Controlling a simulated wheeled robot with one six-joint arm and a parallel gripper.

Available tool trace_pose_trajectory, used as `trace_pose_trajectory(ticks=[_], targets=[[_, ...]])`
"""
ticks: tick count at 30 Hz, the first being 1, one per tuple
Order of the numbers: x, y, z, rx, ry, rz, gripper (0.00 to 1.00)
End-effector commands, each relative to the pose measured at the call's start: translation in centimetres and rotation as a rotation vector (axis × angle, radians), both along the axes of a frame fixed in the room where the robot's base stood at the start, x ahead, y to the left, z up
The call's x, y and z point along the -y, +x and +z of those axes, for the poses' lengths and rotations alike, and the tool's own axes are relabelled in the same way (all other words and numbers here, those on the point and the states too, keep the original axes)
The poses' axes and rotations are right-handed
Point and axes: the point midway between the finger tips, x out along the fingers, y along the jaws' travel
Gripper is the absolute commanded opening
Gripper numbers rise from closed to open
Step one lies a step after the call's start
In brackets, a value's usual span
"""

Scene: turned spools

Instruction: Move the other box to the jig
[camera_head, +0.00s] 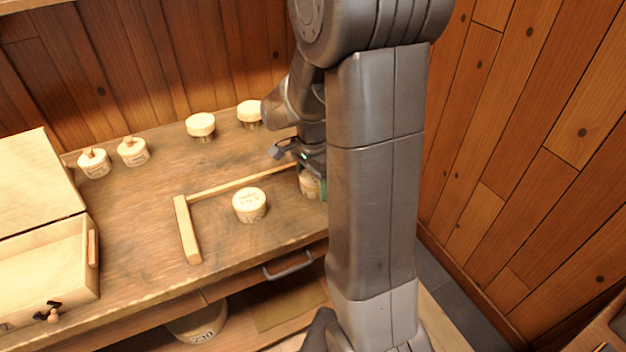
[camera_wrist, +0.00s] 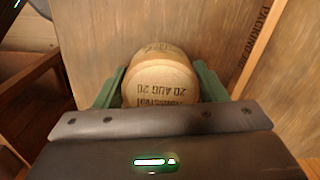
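The jig is an L-shaped pale wooden fence (camera_head: 187,232) on the bench, with one short arm and one long arm. One round pale box with a lettered lid (camera_head: 250,204) stands upright inside its angle. Another round box (camera_head: 309,186) is to the right, partly hidden by my arm. My gripper (camera_wrist: 160,86) has its green fingers on either side of that second box (camera_wrist: 160,82), seemingly touching it. Its lid shows upside-down date lettering in the wrist view. Whether it is lifted off the bench I cannot tell.
Two round boxes (camera_head: 200,126) (camera_head: 249,113) stand at the back. Two knobbed ones (camera_head: 94,163) (camera_head: 132,151) stand at the back left. An open wooden case (camera_head: 45,265) is at the left. A drawer handle (camera_head: 288,266) sticks out in front. A plank wall is at the right.

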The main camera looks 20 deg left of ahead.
Motion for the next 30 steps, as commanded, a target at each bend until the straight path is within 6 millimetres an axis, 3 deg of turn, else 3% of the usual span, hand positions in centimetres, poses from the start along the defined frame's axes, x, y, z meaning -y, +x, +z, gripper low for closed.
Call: trace_pose_trajectory(ticks=[1,3,14,30], targets=[[0.0,0.0,0.0,0.000,0.000,0.000,0.75],[0.0,0.0,0.0,0.000,0.000,0.000,0.85],[0.0,0.0,0.7,0.000,0.001,0.000,0.85],[0.0,0.0,10.8,0.002,0.002,0.000,0.85]])
